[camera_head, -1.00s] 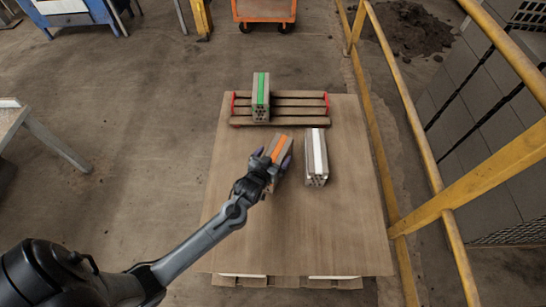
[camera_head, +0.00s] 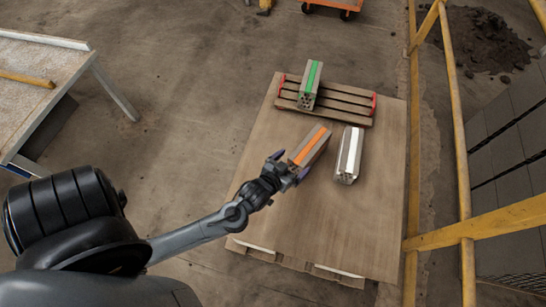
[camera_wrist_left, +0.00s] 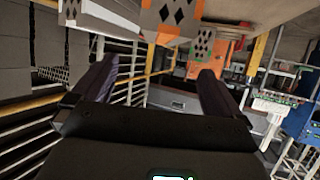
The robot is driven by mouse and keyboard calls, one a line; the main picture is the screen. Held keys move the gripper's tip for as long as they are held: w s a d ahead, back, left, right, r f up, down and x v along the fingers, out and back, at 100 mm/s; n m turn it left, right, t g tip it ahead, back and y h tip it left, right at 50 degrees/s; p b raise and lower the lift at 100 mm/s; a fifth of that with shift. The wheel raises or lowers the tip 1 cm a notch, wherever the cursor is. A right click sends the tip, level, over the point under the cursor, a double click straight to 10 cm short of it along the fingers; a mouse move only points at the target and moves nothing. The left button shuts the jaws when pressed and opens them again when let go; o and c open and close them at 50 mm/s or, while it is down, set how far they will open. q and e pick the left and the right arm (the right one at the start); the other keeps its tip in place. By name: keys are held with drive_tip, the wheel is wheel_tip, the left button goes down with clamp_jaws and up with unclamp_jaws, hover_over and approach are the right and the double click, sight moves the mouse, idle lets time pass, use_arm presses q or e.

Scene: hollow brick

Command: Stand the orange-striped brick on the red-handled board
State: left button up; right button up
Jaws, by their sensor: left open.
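The orange-striped brick (camera_head: 311,145) lies on the wooden table top, slanted, with its stripe up. My left gripper (camera_head: 290,165) is open at its near end, empty; the brick appears just beyond the fingertips. In the left wrist view the open fingers (camera_wrist_left: 155,85) have a clear gap, and the orange-striped brick's holed end (camera_wrist_left: 172,17) is at the top edge, partly cut off. The red-handled board (camera_head: 343,102) is slatted and lies at the table's far side. My right gripper is not in view.
A white-striped brick (camera_head: 349,155) is close to the right of the orange-striped one. The board's right part is free. A yellow railing (camera_head: 412,150) runs along the table's right side. The table's near part (camera_head: 330,225) is clear.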

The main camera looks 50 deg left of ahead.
use_arm(q)
drive_tip(key=s+d+r+m+g+h, duration=0.1)
drive_tip(key=s+d+g, duration=0.1)
drive_tip(key=s, duration=0.3)
drive_tip(key=s+d+r+m+g+h, duration=0.1)
drive_tip(key=s+d+r+m+g, duration=0.1)
drive_tip(key=s+g, duration=0.2)
drive_tip(key=s+d+r+m+g+h, duration=0.1)
drive_tip(key=s+d+g, duration=0.1)
drive_tip(key=s, duration=0.5)
drive_tip(key=shift+s+d+r+m+g, duration=0.2)
drive_tip(key=shift+r+m+g, duration=0.1)
drive_tip(key=shift+g, duration=0.3)
drive_tip(key=shift+a, duration=0.1)
